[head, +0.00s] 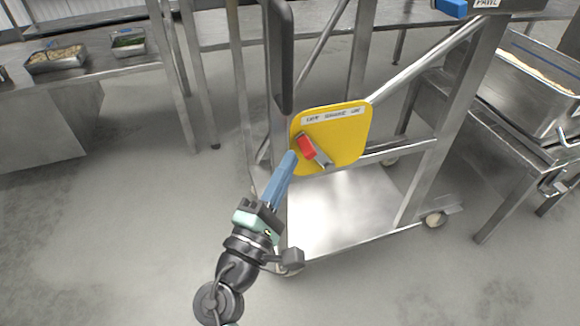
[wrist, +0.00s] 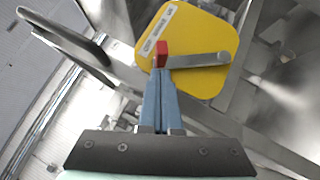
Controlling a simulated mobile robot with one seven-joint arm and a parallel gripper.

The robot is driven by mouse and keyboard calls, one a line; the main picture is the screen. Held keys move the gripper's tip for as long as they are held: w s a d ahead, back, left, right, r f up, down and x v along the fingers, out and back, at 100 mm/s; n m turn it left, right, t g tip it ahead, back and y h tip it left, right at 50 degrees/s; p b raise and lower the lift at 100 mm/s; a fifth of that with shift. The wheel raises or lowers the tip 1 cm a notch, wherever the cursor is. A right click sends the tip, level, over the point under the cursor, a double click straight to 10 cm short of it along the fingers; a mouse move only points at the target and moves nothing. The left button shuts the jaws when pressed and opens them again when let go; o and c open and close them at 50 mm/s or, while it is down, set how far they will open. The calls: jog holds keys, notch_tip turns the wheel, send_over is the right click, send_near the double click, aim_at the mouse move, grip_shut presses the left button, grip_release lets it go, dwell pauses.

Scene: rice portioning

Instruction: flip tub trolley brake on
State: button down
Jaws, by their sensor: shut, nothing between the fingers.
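The trolley brake lever (head: 315,152) is a metal bar with a red end, mounted on a yellow plate (head: 350,125) with a white label strip. The lever also shows in the wrist view (wrist: 195,61), with its red end (wrist: 162,54) towards the left. My gripper (head: 292,156) is shut and empty, its blue fingers pointing up at the red end. In the wrist view the fingertips (wrist: 161,72) are right at the red end; I cannot tell whether they touch it. The label's wording is too blurred to read surely.
The metal trolley frame (head: 455,115) stands around the plate, with a lower shelf (head: 345,205) and casters (head: 435,219). A dark upright handle (head: 280,55) rises beside my gripper. A table with food trays (head: 57,58) is at left; a large steel tub (head: 530,85) is at right. Floor at left is clear.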

jog(key=shift+w+d+r, duration=0.1)
jog(key=shift+d+r, duration=0.1)
jog(key=shift+d, duration=0.15)
jog(key=shift+r, duration=0.1)
